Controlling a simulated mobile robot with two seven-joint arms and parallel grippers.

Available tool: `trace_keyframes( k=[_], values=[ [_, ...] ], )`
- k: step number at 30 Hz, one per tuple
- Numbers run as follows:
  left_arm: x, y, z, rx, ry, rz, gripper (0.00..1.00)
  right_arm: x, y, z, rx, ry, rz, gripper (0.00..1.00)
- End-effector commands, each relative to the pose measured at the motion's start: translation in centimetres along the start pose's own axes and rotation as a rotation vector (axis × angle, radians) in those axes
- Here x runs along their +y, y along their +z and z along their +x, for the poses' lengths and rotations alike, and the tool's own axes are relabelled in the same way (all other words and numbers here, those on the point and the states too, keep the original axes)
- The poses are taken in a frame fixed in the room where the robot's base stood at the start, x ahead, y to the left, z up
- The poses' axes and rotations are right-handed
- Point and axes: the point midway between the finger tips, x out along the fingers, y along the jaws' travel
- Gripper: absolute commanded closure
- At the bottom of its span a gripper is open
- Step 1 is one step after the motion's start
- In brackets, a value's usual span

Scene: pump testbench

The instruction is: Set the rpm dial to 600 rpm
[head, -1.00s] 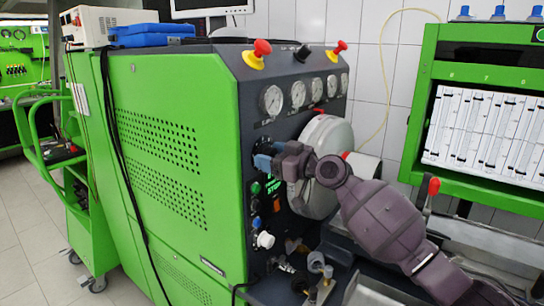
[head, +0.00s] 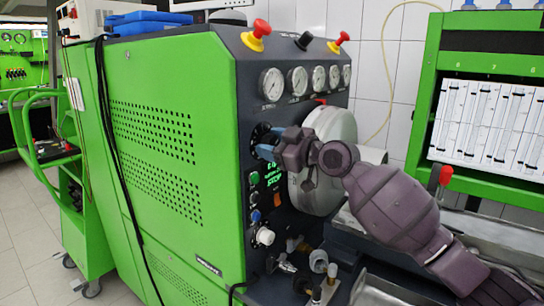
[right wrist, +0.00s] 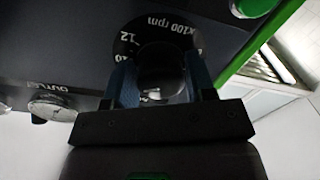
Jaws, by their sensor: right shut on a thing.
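The rpm dial (head: 261,132) is on the dark front panel of the green pump testbench (head: 160,150), below the gauges. My right gripper (head: 265,152) reaches it from the right and partly covers it. In the right wrist view, the black dial knob (right wrist: 162,72) sits between the two blue fingers of my right gripper (right wrist: 161,82), which is shut on it. The scale around it shows "x100 rpm", 12 and part of a 10. The rest of the scale and the pointer are hidden or too dark to read. My left gripper is not in view.
Several round gauges (head: 297,81) line the panel above. Pipe fittings (head: 318,262) stick out lower down.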

Motion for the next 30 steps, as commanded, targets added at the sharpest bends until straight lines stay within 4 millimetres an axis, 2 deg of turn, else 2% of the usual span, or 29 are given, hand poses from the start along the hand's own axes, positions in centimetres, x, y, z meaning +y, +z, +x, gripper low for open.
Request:
trace_keyframes(
  k=[1,3,11,30],
  values=[
    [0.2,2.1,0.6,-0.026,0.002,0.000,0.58,-0.4,1.2,0.1,-0.007,-0.004,-0.040,0.73],
    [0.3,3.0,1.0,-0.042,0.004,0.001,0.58,-0.4,1.3,0.2,-0.008,-0.005,-0.102,0.73],
    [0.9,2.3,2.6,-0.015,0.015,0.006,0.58,-0.3,1.1,0.1,-0.014,-0.007,-0.350,0.73],
    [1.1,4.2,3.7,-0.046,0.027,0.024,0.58,-0.1,0.4,0.0,-0.023,-0.009,-0.905,0.73]
  ],
)
